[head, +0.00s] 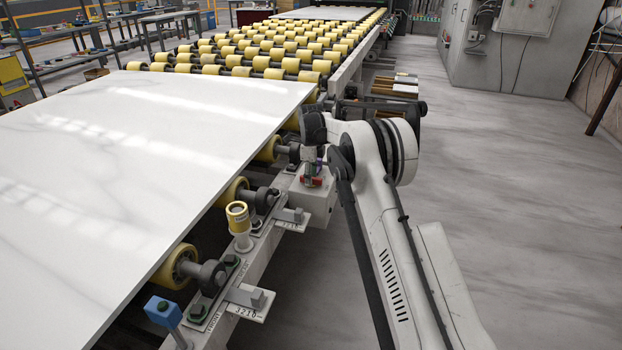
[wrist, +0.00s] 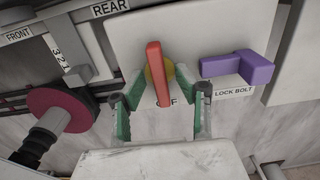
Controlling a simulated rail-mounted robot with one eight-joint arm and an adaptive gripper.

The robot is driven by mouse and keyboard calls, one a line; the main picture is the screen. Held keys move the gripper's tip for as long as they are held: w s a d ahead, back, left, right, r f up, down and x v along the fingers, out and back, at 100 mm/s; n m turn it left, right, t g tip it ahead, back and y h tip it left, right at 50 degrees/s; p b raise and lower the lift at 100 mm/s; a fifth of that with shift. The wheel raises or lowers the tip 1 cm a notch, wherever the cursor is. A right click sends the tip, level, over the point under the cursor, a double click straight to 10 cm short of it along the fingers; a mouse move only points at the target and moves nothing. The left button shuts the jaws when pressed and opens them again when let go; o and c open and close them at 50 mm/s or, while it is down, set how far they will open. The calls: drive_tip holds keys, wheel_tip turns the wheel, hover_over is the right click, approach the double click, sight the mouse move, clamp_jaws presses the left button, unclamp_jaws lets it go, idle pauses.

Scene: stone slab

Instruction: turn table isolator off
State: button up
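The isolator is a red handle (wrist: 157,75) on a yellow disc (wrist: 168,72), fixed to a pale panel. In the wrist view the handle stands nearly upright, its lower end covering part of a label that looks like OFF. In the head view a red part (head: 311,181) shows on the pale box (head: 318,200) beside the roller table, partly under my gripper. My gripper (wrist: 162,97) is open, with green-padded fingers on either side of the handle's lower part. Gaps show on both sides; I cannot tell whether the fingers are at handle depth.
A purple lock bolt (wrist: 238,67) sits close right of the handle. A roller wheel (wrist: 62,110) and REAR and FRONT labels lie left. In the head view a white slab (head: 130,150) covers the near rollers, and a yellow-topped post (head: 238,218) stands nearer. Floor on the right is clear.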

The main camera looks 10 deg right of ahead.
wheel_tip(320, 180, up, 12)
drive_tip(key=shift+f, duration=0.15)
idle(0.3)
drive_tip(key=s+r+n+t, duration=0.1)
drive_tip(key=s+r+n, duration=0.2)
drive_tip(key=s+r, duration=0.3)
drive_tip(key=s+r+n+t, duration=0.1)
drive_tip(key=s+r+n, duration=0.25)
drive_tip(key=r, duration=0.45)
drive_tip(key=s+r+n+t+p, duration=0.1)
drive_tip(key=s+r+n, duration=0.55)
drive_tip(key=s, duration=0.85)
drive_tip(key=s+n+t+p, duration=0.15)
drive_tip(key=s+n, duration=0.35)
drive_tip(key=s, duration=1.2)
drive_tip(key=s+f+n+t, duration=0.2)
drive_tip(key=s+f+n, duration=0.4)
drive_tip(key=s, duration=0.8)
drive_tip(key=shift+s+f+t, duration=0.15)
drive_tip(key=shift+f+t, duration=0.2)
drive_tip(key=shift+f, duration=0.3)
